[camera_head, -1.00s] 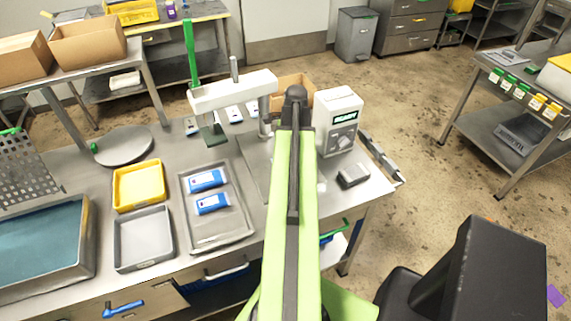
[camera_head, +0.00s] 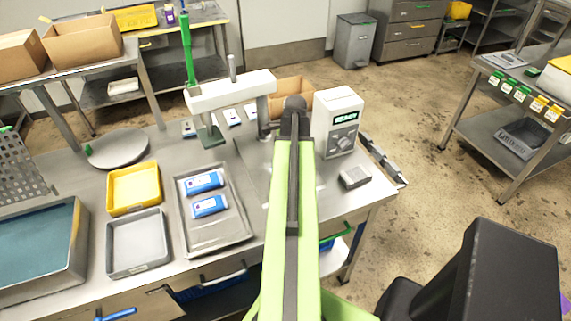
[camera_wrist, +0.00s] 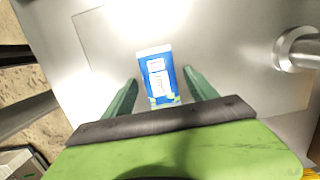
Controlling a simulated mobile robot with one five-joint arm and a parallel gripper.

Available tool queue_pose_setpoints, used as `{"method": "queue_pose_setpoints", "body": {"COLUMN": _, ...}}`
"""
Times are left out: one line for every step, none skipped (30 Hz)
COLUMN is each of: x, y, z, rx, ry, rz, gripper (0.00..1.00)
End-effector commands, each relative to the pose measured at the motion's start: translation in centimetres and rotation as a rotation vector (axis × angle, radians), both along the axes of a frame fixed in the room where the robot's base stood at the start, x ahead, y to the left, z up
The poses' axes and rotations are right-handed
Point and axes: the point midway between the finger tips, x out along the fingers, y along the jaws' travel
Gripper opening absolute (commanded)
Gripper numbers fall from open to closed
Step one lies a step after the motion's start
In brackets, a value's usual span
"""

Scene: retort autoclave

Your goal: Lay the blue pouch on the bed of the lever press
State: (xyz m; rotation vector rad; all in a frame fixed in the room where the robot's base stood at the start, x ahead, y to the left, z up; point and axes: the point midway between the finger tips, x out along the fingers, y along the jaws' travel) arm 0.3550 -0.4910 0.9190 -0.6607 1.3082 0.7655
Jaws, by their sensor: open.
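In the wrist view a blue pouch (camera_wrist: 158,76) with a white label appears to lie flat on a smooth metal plate, the bed (camera_wrist: 105,50) of the lever press. My gripper (camera_wrist: 160,77) is open, with one green finger on each side of the pouch and a gap to both. The press's round post (camera_wrist: 297,49) stands to the right.
Two other blue pouches (camera_head: 206,181) lie in a metal tray (camera_head: 222,236) left of the press. A yellow tray (camera_head: 133,209) and a grey tray (camera_head: 137,268) sit further left. A display unit (camera_head: 338,122) and a small grey block (camera_head: 354,178) stand right of my arm.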

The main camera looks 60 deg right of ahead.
Motion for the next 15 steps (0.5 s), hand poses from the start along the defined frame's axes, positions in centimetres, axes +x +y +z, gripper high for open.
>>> {"method": "queue_pose_setpoints", "body": {"x": 0.0, "y": 0.0, "z": 0.0, "rx": 0.000, "ry": 0.000, "rz": 0.000, "gripper": 0.66}}
{"method": "queue_pose_setpoints", "body": {"x": 0.0, "y": 0.0, "z": 0.0, "rx": 0.000, "ry": 0.000, "rz": 0.000, "gripper": 0.66}}
{"method": "queue_pose_setpoints", "body": {"x": 0.0, "y": 0.0, "z": 0.1, "rx": 0.000, "ry": 0.000, "rz": 0.000, "gripper": 0.66}}
{"method": "queue_pose_setpoints", "body": {"x": 0.0, "y": 0.0, "z": 0.2, "rx": 0.000, "ry": 0.000, "rz": 0.000, "gripper": 0.66}}
{"method": "queue_pose_setpoints", "body": {"x": 0.0, "y": 0.0, "z": 0.4, "rx": 0.000, "ry": 0.000, "rz": 0.000, "gripper": 0.66}}
{"method": "queue_pose_setpoints", "body": {"x": 0.0, "y": 0.0, "z": 0.7, "rx": 0.000, "ry": 0.000, "rz": 0.001, "gripper": 0.66}}
{"method": "queue_pose_setpoints", "body": {"x": 0.0, "y": 0.0, "z": 1.0, "rx": 0.000, "ry": 0.000, "rz": 0.000, "gripper": 0.66}}
{"method": "queue_pose_setpoints", "body": {"x": 0.0, "y": -0.1, "z": 1.3, "rx": 0.000, "ry": 0.000, "rz": 0.000, "gripper": 0.66}}
{"method": "queue_pose_setpoints", "body": {"x": 0.0, "y": -0.1, "z": 1.9, "rx": 0.000, "ry": 0.000, "rz": 0.000, "gripper": 0.66}}
{"method": "queue_pose_setpoints", "body": {"x": -0.1, "y": -0.2, "z": 2.4, "rx": 0.000, "ry": 0.000, "rz": 0.000, "gripper": 0.66}}
{"method": "queue_pose_setpoints", "body": {"x": -0.1, "y": -0.2, "z": 2.9, "rx": 0.000, "ry": 0.000, "rz": 0.000, "gripper": 0.66}}
{"method": "queue_pose_setpoints", "body": {"x": -0.2, "y": -0.3, "z": 3.7, "rx": 0.000, "ry": 0.000, "rz": 0.000, "gripper": 0.66}}
{"method": "queue_pose_setpoints", "body": {"x": -0.2, "y": -0.4, "z": 4.3, "rx": 0.000, "ry": 0.000, "rz": 0.000, "gripper": 0.66}}
{"method": "queue_pose_setpoints", "body": {"x": -0.3, "y": -0.4, "z": 5.0, "rx": 0.000, "ry": 0.000, "rz": 0.000, "gripper": 0.66}}
{"method": "queue_pose_setpoints", "body": {"x": -0.3, "y": -0.5, "z": 5.9, "rx": 0.000, "ry": 0.000, "rz": 0.001, "gripper": 0.66}}
